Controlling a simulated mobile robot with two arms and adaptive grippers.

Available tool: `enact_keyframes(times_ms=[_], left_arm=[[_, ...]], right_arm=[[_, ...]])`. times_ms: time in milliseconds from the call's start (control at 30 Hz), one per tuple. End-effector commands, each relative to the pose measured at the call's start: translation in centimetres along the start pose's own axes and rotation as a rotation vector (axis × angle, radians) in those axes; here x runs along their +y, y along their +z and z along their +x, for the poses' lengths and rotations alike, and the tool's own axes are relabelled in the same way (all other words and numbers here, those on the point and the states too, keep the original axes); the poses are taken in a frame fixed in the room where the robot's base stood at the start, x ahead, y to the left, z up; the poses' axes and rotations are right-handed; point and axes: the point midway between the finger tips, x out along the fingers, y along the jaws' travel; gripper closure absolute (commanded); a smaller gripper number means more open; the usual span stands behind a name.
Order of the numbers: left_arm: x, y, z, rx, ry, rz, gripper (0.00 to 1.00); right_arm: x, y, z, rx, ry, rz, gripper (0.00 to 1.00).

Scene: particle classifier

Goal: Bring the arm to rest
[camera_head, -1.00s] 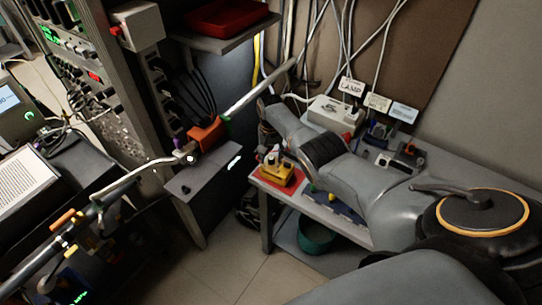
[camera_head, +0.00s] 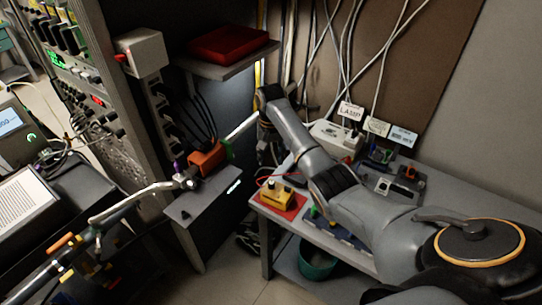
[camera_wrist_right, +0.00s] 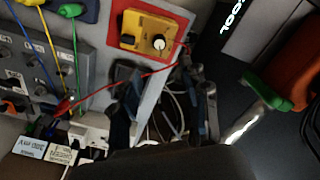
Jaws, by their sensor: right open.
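My right arm (camera_head: 385,218), grey with dark joints, comes in from the lower right of the head view and reaches up and left over the bench. My right gripper (camera_head: 268,138) hangs dark and partly lost against the dark cabinet, left of the bench's back corner. In the right wrist view its two dark fingers (camera_wrist_right: 165,105) stand apart with nothing held between them. The bench edge and a red wire show beyond them. My left gripper is in neither view.
A yellow box (camera_head: 277,196) sits on a red mat at the bench's (camera_head: 315,230) left end. A shelf with a red tray (camera_head: 229,44) stands behind. Open floor (camera_head: 235,287) lies in front.

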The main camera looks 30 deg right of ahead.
Motion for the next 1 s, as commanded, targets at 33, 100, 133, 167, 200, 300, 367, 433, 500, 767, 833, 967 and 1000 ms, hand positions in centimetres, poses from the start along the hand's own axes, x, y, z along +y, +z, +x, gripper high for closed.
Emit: enact_keyframes(times_ms=[33, 100, 133, 167, 200, 300, 367, 433, 500, 767, 833, 967, 1000], left_arm=[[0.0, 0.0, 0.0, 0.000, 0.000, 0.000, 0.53], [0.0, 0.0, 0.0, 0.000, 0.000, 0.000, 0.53], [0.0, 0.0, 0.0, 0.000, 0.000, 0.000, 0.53], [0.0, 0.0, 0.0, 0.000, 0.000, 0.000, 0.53], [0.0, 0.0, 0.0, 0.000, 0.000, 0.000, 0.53], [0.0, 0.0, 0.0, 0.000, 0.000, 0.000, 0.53], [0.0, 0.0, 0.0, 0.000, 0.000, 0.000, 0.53], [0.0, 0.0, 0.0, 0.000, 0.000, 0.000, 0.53], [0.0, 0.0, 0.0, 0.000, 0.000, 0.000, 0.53], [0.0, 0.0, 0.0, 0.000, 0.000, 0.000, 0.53], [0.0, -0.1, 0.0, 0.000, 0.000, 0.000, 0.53], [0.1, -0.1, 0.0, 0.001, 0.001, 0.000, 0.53], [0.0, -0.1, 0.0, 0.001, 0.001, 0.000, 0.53]], right_arm=[[0.0, 0.0, -0.3, 0.001, 0.000, 0.000, 0.54], [0.0, 0.0, -0.4, 0.000, 0.000, 0.000, 0.54], [0.0, 0.0, -0.5, 0.000, 0.000, 0.000, 0.54], [0.0, 0.0, -0.5, 0.000, 0.000, 0.000, 0.54], [0.0, 0.0, -0.5, 0.000, 0.000, 0.000, 0.54], [0.0, 0.0, -0.5, 0.000, 0.000, 0.000, 0.54], [0.0, 0.0, -0.5, 0.000, 0.000, 0.000, 0.54], [0.0, 0.0, -0.5, 0.000, 0.000, 0.000, 0.54], [0.0, 0.0, -0.4, 0.000, 0.000, 0.000, 0.54], [-0.1, 1.3, 1.3, 0.013, 0.015, -0.040, 0.54], [-0.3, 2.9, 2.9, 0.029, 0.026, -0.089, 0.54], [-0.6, 7.4, 6.3, 0.074, 0.043, -0.211, 0.54], [-0.6, 9.0, 7.2, 0.088, 0.045, -0.251, 0.54]])
